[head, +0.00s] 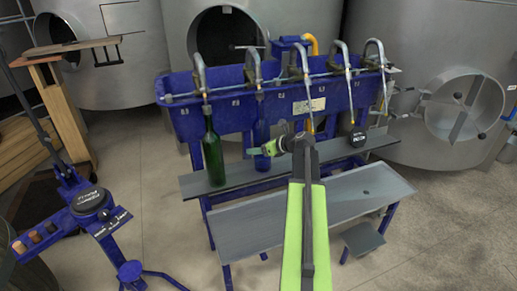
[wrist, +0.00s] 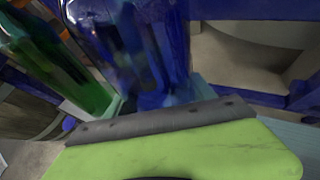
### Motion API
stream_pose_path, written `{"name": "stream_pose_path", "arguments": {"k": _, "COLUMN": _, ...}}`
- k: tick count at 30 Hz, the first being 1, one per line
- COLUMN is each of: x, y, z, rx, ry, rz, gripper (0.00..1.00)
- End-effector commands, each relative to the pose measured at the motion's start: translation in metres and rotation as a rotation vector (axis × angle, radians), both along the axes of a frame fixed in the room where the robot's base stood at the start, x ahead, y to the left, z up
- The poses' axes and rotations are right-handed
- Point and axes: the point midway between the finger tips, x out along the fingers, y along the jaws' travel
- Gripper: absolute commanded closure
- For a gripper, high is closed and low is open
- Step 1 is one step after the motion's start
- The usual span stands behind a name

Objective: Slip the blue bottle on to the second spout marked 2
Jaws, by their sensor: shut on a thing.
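The blue bottle (head: 262,132) stands upright at the second spout (head: 255,72) from the left in the head view. Its neck meets the spout's lower end; I cannot tell whether the spout is inside it. My gripper (head: 267,149) is shut on the blue bottle's lower body, coming from the front right. In the wrist view the blue bottle (wrist: 135,50) fills the upper middle, behind a lime-green finger with a grey edge (wrist: 165,125). The marks on the trough are too small to read.
A green bottle (head: 213,150) stands at the first spout, close on the left; it also shows in the wrist view (wrist: 40,60). Several more spouts hang to the right over the blue trough (head: 228,112). A grey shelf (head: 230,183) runs below. A blue stand (head: 95,205) is at left.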

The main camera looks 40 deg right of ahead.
Motion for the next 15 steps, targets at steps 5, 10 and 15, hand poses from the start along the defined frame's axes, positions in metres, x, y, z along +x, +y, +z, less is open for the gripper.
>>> {"name": "stream_pose_path", "arguments": {"k": 5, "x": -0.0004, "y": 0.0000, "z": -0.0031, "rx": 0.001, "ry": -0.001, "rz": -0.001, "gripper": 1.00}}
{"name": "stream_pose_path", "arguments": {"k": 10, "x": -0.0006, "y": 0.0002, "z": -0.0055, "rx": 0.001, "ry": -0.001, "rz": -0.001, "gripper": 1.00}}
{"name": "stream_pose_path", "arguments": {"k": 15, "x": -0.0010, "y": 0.0003, "z": -0.0080, "rx": 0.001, "ry": -0.001, "rz": -0.001, "gripper": 1.00}}
